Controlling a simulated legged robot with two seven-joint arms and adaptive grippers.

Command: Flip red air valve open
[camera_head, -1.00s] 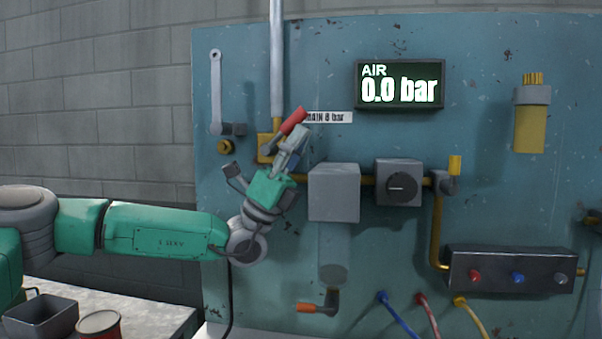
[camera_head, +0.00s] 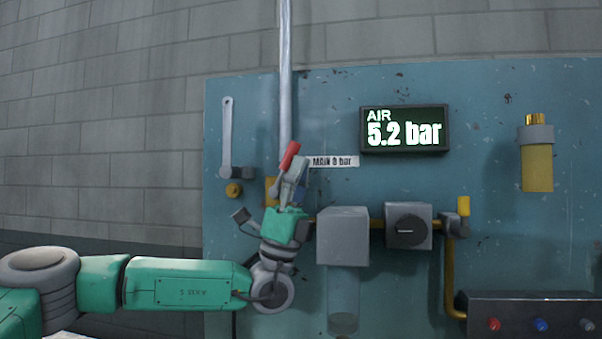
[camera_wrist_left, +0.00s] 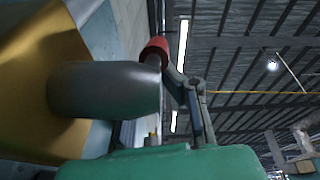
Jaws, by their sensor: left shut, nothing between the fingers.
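The red valve handle (camera_head: 289,155) stands nearly upright, tilted slightly right, over the brass valve body (camera_head: 270,190) on the vertical pipe. My left gripper (camera_head: 296,168) is shut with nothing between its fingers, its tips right beside the handle; whether they touch it I cannot tell. In the left wrist view the red handle grip (camera_wrist_left: 154,50) shows at the top beside my finger links (camera_wrist_left: 190,95), with the grey valve stem (camera_wrist_left: 105,90) and brass body (camera_wrist_left: 35,75) at left. The air display (camera_head: 404,130) reads 5.2 bar. My right gripper is not in view.
A label reading MAIN 8 bar (camera_head: 335,161) sits right of the handle. A grey box (camera_head: 343,236) and a regulator with a dark knob (camera_head: 408,230) are to the right along the yellow pipe. A grey lever (camera_head: 227,135) hangs on the panel at left.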

